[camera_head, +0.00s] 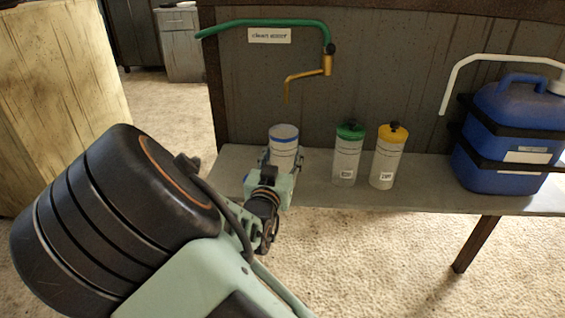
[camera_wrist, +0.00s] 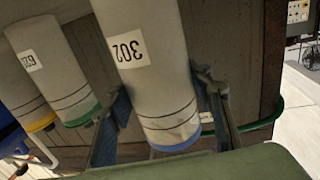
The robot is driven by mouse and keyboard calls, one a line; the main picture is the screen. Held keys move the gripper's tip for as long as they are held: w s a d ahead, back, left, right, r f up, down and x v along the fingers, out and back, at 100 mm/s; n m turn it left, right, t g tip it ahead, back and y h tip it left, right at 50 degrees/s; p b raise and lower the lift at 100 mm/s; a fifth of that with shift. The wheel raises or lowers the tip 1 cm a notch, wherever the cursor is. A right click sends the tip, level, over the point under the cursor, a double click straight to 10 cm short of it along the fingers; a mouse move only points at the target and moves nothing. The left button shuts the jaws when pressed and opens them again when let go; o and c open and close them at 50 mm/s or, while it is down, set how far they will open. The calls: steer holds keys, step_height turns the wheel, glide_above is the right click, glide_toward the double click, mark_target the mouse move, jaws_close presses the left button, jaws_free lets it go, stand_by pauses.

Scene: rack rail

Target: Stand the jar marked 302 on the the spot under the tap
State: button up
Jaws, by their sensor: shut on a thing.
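The jar marked 302 is pale with a blue band near its rim (camera_head: 284,146). In the wrist view the jar (camera_wrist: 150,60) shows its white 302 label between my fingers. My gripper (camera_head: 280,168) is shut on it; in the wrist view my gripper (camera_wrist: 163,95) has one finger on each side of it. The tap (camera_head: 327,65), brass with a green pipe, hangs above, and its spout end (camera_head: 287,98) is roughly over the jar in the head view. My gripper hides the jar's lower part, the spot beneath, and whether the base touches the shelf.
A green-lidded jar (camera_head: 347,157) and a yellow-lidded jar (camera_head: 388,160) stand on the shelf (camera_head: 420,180) to the right. A blue canister (camera_head: 505,135) stands farther right under a white pipe (camera_head: 475,60). A dark panel (camera_head: 420,90) rises behind.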

steer(key=w+b, duration=0.1)
steer(key=w, duration=0.5)
steer(key=shift+w+f, duration=0.15)
steer(key=shift+w, duration=0.2)
steer(key=shift+d, duration=0.1)
steer(key=shift+f+b, duration=0.65)
steer(key=shift+b, duration=0.1)
steer(key=o, duration=1.3)
steer(key=shift+c, duration=0.2)
